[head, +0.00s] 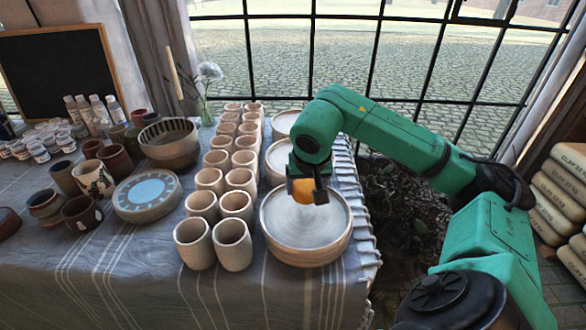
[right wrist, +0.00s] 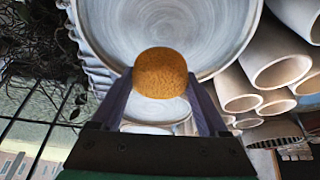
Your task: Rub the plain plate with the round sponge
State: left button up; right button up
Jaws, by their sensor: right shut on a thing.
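The plain plate (head: 283,234) is a wide, shallow, pale clay dish at the front right of the table. It also fills the top of the right wrist view (right wrist: 215,50). The round sponge (right wrist: 160,73) is orange-yellow and sits between the fingers of my right gripper (right wrist: 165,100). In the head view my right gripper (head: 308,190) is shut on the sponge (head: 302,192), over the far part of the plate. I cannot tell whether the sponge touches the plate. My left gripper is not in view.
Two rows of clay cups (head: 232,244) stand close to the plate's left. More pale plates (head: 278,160) stand behind it. A blue-patterned plate (head: 147,194) and a striped bowl (head: 170,143) are farther left. The fringed table edge (head: 365,235) is just right of the plate.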

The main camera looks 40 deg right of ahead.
aim_at(306, 185)
jog(key=shift+r, duration=0.65)
jog(key=shift+w+r+p, duration=0.1)
jog(key=shift+r+p, duration=0.6)
jog(key=shift+p, duration=0.15)
jog(key=shift+r+p, duration=0.6)
jog(key=shift+r, duration=0.25)
